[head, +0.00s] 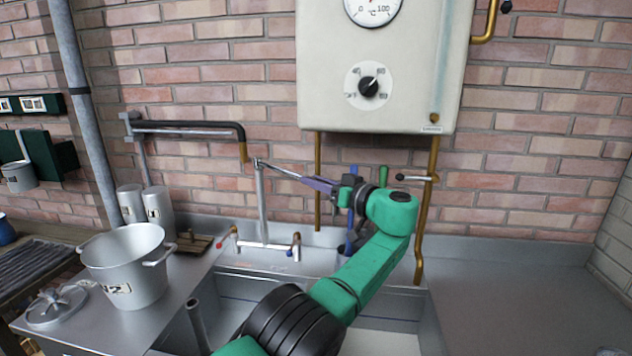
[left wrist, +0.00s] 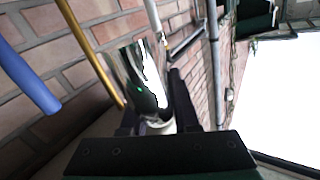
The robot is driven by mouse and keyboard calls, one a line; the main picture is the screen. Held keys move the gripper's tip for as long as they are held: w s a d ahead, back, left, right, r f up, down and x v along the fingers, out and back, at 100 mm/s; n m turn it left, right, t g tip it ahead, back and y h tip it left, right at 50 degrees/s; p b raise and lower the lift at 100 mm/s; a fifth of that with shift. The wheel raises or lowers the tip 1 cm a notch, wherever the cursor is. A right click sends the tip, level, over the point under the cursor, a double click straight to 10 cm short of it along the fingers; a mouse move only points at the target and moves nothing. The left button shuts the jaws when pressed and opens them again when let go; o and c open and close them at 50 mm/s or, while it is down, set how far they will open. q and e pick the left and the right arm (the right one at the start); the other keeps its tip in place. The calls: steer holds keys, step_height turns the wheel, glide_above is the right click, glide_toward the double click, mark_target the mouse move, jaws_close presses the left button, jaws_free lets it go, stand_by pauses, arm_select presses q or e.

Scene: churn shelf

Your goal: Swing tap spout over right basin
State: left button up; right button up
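The tap is a steel column (head: 262,205) on the back ledge of the sink. The right basin (head: 380,342) shows below my left arm. The left basin (head: 240,290) is partly hidden. My right gripper is not in view.
A white boiler (head: 385,65) with brass pipes (head: 425,215) hangs above and right. A dark wall arm (head: 190,127) is at upper left. A large pot (head: 127,262) and two canisters (head: 158,208) stand left. The right counter (head: 520,285) is mostly clear.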

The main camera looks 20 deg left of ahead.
arm_select(q)
steer(key=o, duration=0.3)
steer(key=shift+f, duration=0.1)
steer(key=shift+o, duration=0.2)
steer(key=shift+w, duration=0.1)
steer(key=shift+d, duration=0.15)
steer(key=b+v, duration=0.2)
steer(key=v, duration=0.4)
steer(key=shift+d, duration=0.25)
steer(key=shift+s+d, duration=0.3)
